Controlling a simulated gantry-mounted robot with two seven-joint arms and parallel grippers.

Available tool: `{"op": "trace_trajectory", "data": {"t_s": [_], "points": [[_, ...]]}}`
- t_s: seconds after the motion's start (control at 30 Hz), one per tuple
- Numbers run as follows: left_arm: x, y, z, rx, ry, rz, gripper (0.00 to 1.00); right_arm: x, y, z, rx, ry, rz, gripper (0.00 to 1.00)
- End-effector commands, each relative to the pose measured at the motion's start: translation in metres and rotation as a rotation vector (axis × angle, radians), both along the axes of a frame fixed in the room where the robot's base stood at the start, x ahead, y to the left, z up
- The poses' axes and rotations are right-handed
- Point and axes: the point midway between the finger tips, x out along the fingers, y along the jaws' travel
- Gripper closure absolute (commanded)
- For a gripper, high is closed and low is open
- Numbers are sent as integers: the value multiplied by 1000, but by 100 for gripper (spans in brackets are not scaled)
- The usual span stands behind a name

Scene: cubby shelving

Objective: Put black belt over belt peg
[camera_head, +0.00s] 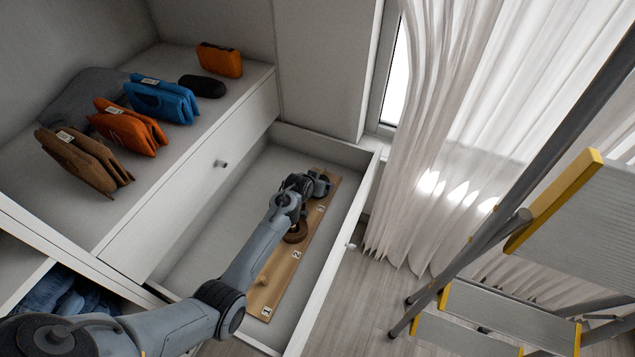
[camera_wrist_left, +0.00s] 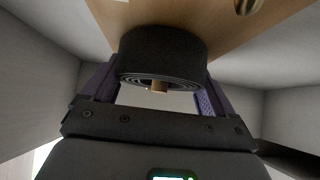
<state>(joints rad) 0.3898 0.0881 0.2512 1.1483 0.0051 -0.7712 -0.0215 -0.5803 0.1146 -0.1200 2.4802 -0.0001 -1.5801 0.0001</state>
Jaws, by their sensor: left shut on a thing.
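The black belt (camera_wrist_left: 163,45) is a tight coil between the two purple-padded fingers of my left gripper (camera_wrist_left: 157,82) in the left wrist view. In the head view my left gripper (camera_head: 318,184) is over the board's far end, by the label 3, and mostly hides the belt there. My right gripper is not in view.
The board (camera_head: 283,268) lies in an open white drawer (camera_head: 340,258) with raised walls. A brown coiled belt (camera_head: 297,232) is near label 2; a bare peg (camera_head: 263,281) stands near label 1. Bags line the shelf at left. A stepladder (camera_head: 520,318) and curtain (camera_head: 425,130) stand right.

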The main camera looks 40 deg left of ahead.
Motion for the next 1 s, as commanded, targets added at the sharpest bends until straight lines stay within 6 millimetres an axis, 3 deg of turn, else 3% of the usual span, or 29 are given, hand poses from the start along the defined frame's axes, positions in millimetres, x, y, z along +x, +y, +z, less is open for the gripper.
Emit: {"op": "trace_trajectory", "data": {"t_s": [0.33,0.37,0.43,0.77,1.0], "points": [[0,0,0,0,-1,0,49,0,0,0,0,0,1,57],[0,0,0,0,-1,0,9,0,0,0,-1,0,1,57],[0,0,0,0,-1,0,0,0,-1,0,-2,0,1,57],[-3,-1,4,0,0,0,0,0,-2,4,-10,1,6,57],[-22,-6,28,0,1,-1,0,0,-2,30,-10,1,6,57]]}}
